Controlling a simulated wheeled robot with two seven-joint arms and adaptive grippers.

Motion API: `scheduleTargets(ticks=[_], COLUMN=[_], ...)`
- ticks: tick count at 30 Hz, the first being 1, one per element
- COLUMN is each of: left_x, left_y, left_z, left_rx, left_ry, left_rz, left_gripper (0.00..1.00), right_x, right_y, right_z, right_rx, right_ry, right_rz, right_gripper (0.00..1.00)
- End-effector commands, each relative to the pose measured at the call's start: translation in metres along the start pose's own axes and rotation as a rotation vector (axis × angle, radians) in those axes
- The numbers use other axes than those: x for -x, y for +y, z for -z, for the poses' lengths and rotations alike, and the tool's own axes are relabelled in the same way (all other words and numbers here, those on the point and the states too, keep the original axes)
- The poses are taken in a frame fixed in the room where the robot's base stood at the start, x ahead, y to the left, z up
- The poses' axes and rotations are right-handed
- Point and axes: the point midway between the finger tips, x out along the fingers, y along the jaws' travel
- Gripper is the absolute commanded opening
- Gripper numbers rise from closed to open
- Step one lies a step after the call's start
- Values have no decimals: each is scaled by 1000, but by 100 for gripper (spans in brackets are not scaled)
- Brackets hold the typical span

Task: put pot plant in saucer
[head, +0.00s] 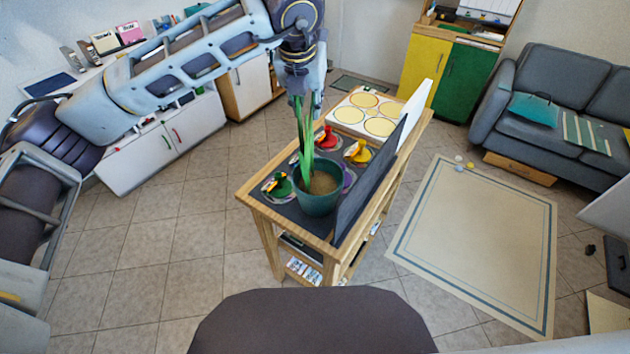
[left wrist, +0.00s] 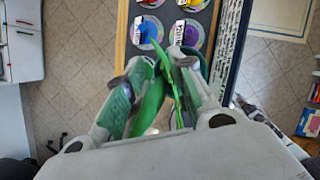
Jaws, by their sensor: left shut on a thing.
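The pot plant (head: 318,201) is a dark teal pot with brown soil and long upright green leaves. It shows over the near end of the wooden stand's dark top. My left gripper (head: 304,98) comes down from above and is shut on the leaves, well above the pot rim. In the left wrist view the green leaves (left wrist: 158,101) stand between the fingers of my left gripper (left wrist: 160,72). I cannot tell whether the pot touches the top. No plain saucer can be told apart; the pot may hide one. My right gripper is not in view.
The wooden stand (head: 262,213) bears several round discs with coloured pieces, among them a red piece (head: 327,138) and a yellow piece (head: 359,151). A dark upright panel (head: 371,180) borders its right side. A board with pale yellow circles (head: 349,115) lies behind. Tiled floor is clear at left.

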Motion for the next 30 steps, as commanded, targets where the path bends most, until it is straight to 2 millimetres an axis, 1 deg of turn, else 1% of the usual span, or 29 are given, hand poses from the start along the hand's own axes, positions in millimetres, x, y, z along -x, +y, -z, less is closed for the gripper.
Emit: scheduleTargets(ticks=[3,7,13,17,23,30], left_x=[0,2,3,8,22,50], left_y=[0,0,0,0,0,0], left_z=[0,-2,-2,-4,-10,-22], left_rx=[0,1,1,1,2,1], left_ry=[0,-5,-6,-6,-7,-7], left_rz=[0,2,2,2,2,2], left_gripper=[0,0,0,0,0,0], right_x=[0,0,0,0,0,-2], right_y=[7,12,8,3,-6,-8], right_z=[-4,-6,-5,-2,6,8], right_rx=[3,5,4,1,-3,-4], right_ry=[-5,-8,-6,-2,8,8], right_rz=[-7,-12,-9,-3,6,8], right_gripper=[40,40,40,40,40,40])
